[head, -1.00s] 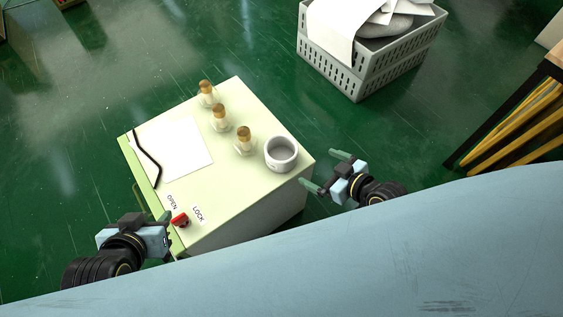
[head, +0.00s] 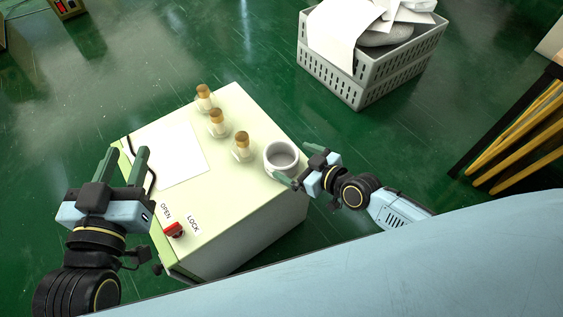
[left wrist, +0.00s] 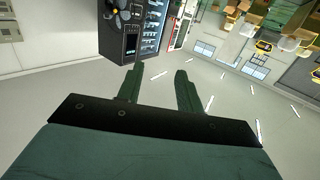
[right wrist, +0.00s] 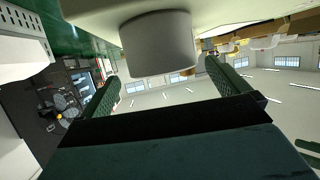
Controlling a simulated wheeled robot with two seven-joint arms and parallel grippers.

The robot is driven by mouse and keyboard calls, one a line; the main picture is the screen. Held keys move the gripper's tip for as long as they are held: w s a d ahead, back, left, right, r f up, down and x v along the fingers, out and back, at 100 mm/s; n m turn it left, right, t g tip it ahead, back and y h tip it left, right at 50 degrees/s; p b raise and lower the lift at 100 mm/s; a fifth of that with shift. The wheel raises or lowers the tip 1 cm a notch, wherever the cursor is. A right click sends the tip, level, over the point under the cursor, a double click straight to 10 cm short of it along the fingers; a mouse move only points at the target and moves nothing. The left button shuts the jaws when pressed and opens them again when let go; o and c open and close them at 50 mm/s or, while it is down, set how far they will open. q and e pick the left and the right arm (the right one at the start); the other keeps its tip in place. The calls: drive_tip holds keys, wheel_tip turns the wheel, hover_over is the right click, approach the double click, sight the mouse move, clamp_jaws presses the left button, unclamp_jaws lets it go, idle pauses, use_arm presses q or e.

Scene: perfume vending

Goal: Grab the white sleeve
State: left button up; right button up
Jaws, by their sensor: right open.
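The white sleeve (head: 281,157) is a short, open-topped white ring standing upright near the right corner of the pale green box top (head: 215,185). In the right wrist view the sleeve (right wrist: 158,45) shows ahead of the two fingers, between their lines. My right gripper (head: 300,165) is open at the sleeve's right side, one finger on the near side and one on the far side. I cannot tell whether either finger touches it. My left gripper (head: 126,158) is open and empty over the box's left edge; its parted fingers also show in the left wrist view (left wrist: 160,85).
Several bottles with gold-brown caps (head: 241,146) stand in a row left of the sleeve. A white sheet (head: 170,155) lies on the box top. A red switch (head: 173,229) sits by OPEN and LOCK labels. A grey crate (head: 355,85) with papers stands behind right on the green floor.

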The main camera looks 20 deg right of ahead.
sight(271, 152)
drive_tip(key=shift+w+a+f, duration=0.3)
drive_tip(key=shift+w, duration=0.15)
drive_tip(key=b+x, duration=0.1)
drive_tip(key=x, duration=0.1)
drive_tip(key=b+x, duration=0.1)
drive_tip(key=x, duration=0.1)
drive_tip(key=shift+s+f+b, duration=0.15)
drive_tip(key=shift+f+b, duration=0.05)
drive_tip(key=shift+b, duration=0.2)
use_arm(q)
wheel_tip(271, 152, up, 9)
drive_tip(key=s+t+h, duration=0.2)
drive_tip(key=t, duration=0.5)
drive_tip(key=shift+s+d, duration=0.2)
drive_tip(key=shift+d, duration=0.15)
use_arm(e)
drive_tip(key=shift+w+a+f, duration=0.1)
drive_tip(key=shift+w+a, duration=0.2)
drive_tip(key=shift+w, duration=0.05)
use_arm(q)
drive_tip(key=shift+r, duration=0.1)
use_arm(e)
drive_tip(key=c, duration=0.8)
drive_tip(key=shift+o, duration=0.2)
use_arm(q)
drive_tip(key=shift+w, duration=0.1)
